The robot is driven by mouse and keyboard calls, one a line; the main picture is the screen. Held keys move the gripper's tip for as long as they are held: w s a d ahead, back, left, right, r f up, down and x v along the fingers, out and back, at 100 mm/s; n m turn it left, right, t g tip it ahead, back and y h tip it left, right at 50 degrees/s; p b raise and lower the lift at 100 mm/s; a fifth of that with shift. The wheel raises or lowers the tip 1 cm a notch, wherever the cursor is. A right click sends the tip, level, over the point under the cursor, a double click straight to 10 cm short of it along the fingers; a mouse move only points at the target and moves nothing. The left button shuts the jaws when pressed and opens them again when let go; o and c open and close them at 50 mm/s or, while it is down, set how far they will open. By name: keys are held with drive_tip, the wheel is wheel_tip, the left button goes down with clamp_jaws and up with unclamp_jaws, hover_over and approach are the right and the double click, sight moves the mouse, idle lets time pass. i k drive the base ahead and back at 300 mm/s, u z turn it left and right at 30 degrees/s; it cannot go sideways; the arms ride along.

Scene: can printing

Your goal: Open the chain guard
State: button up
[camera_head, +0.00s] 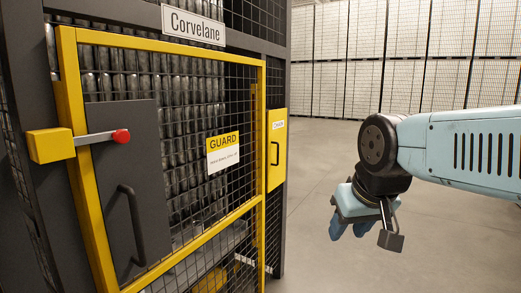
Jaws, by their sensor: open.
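The guard (262,75) is a yellow-framed mesh door on the left, standing in line with the machine's front and looking shut. A dark panel on it carries a black bar handle (131,225). A yellow latch box (50,145) with a grey lever and red knob (121,136) sits at its left edge, the lever lying across the panel. A yellow plate with a small black handle (275,153) is at the right edge. My gripper (350,232) hangs pointing down on the right, open and empty, well apart from the guard. Its fingertips are partly hidden.
The dark machine frame bears a Corvelane sign (193,25). Rows of cans (185,90) stand behind the mesh. A white and yellow GUARD label (223,152) hangs on the mesh. Open grey floor (320,175) lies between machine and arm. Tall stacked pallets (345,65) line the back.

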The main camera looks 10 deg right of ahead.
sight(277, 119)
drive_tip(key=u, duration=0.05)
drive_tip(key=k, duration=0.75)
drive_tip(key=z, duration=0.2)
drive_tip(key=i, duration=0.85)
drive_tip(key=u, duration=0.05)
drive_tip(key=k, duration=0.5)
drive_tip(key=u, duration=0.2)
drive_tip(key=i, duration=1.35)
drive_tip(key=z, duration=0.8)
